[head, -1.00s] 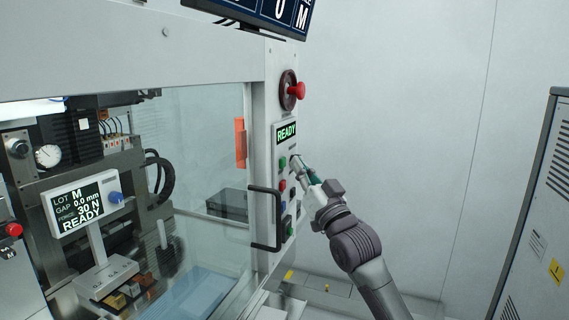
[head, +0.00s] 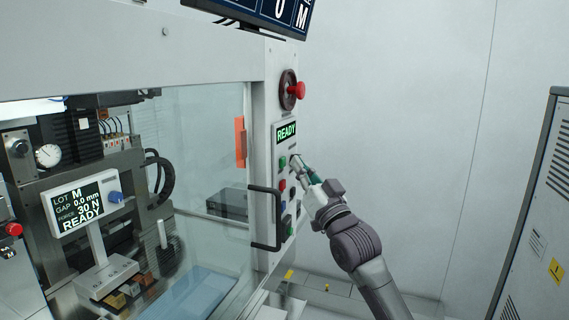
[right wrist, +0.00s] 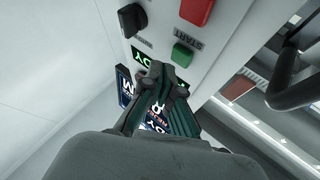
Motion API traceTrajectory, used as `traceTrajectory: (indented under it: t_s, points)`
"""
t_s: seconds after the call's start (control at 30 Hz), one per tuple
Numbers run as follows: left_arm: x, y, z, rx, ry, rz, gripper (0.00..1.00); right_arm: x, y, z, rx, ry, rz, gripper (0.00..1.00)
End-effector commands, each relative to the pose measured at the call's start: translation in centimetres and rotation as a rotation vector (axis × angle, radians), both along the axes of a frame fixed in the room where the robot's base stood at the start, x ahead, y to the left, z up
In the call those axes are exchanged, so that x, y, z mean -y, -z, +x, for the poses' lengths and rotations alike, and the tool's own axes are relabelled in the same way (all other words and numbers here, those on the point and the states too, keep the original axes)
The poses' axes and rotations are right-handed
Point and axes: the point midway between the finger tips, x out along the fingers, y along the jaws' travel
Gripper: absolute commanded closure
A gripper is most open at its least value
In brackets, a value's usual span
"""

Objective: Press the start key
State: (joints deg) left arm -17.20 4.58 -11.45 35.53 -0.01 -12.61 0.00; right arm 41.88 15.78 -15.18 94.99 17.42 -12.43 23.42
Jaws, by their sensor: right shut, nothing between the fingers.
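The green start key (right wrist: 182,54), with the word START beside it, is on the panel in the right wrist view. In the head view the green key (head: 282,162) sits just under the READY display (head: 286,133). My right gripper (head: 296,160) is shut and empty, close to the panel and to the right of the key. In the right wrist view its closed fingertips (right wrist: 160,76) are a little below and left of the green key, over part of the READY display. I cannot tell whether they touch the panel. My left gripper is out of view.
A red key (right wrist: 196,10) and a black knob (right wrist: 131,18) are close to the start key. A red emergency button (head: 297,90) is above the display. A cabinet (head: 540,210) stands right; open room lies between.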

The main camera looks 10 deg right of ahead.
Motion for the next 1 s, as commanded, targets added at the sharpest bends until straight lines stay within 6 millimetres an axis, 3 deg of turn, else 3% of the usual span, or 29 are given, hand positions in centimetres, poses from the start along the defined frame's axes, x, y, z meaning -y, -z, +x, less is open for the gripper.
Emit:
traceTrajectory:
  t_s: [1.0]
  points:
    - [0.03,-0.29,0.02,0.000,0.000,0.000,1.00,-0.84,-0.04,0.55,0.000,0.000,0.000,1.00]
